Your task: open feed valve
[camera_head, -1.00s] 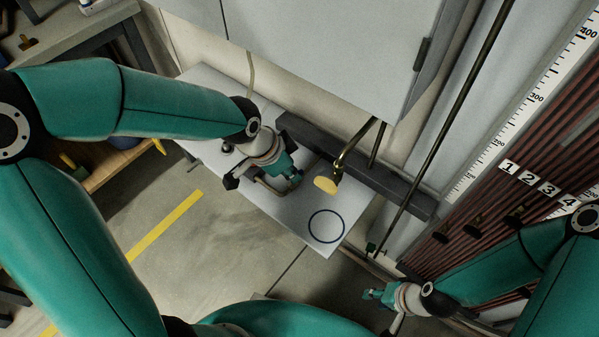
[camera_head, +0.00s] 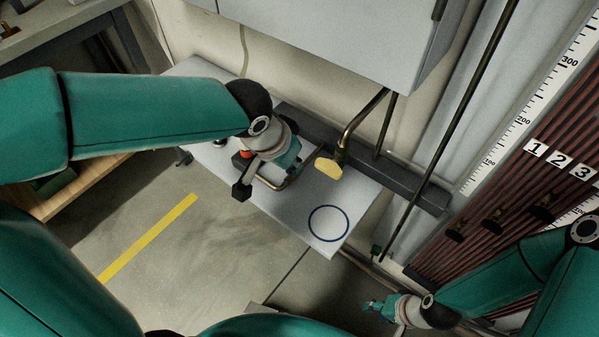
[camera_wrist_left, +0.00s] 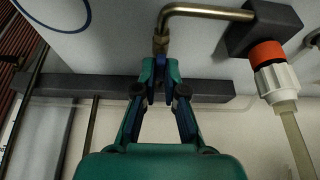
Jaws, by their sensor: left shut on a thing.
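The feed valve shows in the left wrist view as a dark block (camera_wrist_left: 262,28) with an L-shaped brass lever (camera_wrist_left: 205,11) and an orange-collared white hose fitting (camera_wrist_left: 270,65). My left gripper (camera_wrist_left: 160,62) is shut on the lever's bent-down end. In the head view my left gripper (camera_head: 294,164) is over the white bench, and the brass lever (camera_head: 272,184) shows below it. The valve block is mostly hidden there by my wrist; a bit of orange collar (camera_head: 246,154) shows. My right gripper (camera_head: 374,305) is low at the right, away from the valve; its jaws are too small to judge.
A brass spout (camera_head: 343,150) with a yellowish piece (camera_head: 328,168) hangs above the white bench (camera_head: 300,215), near a blue ring mark (camera_head: 328,223). A grey cabinet (camera_head: 330,35) overhangs the back. Numbered tubes (camera_head: 470,215) and a scale stand at right.

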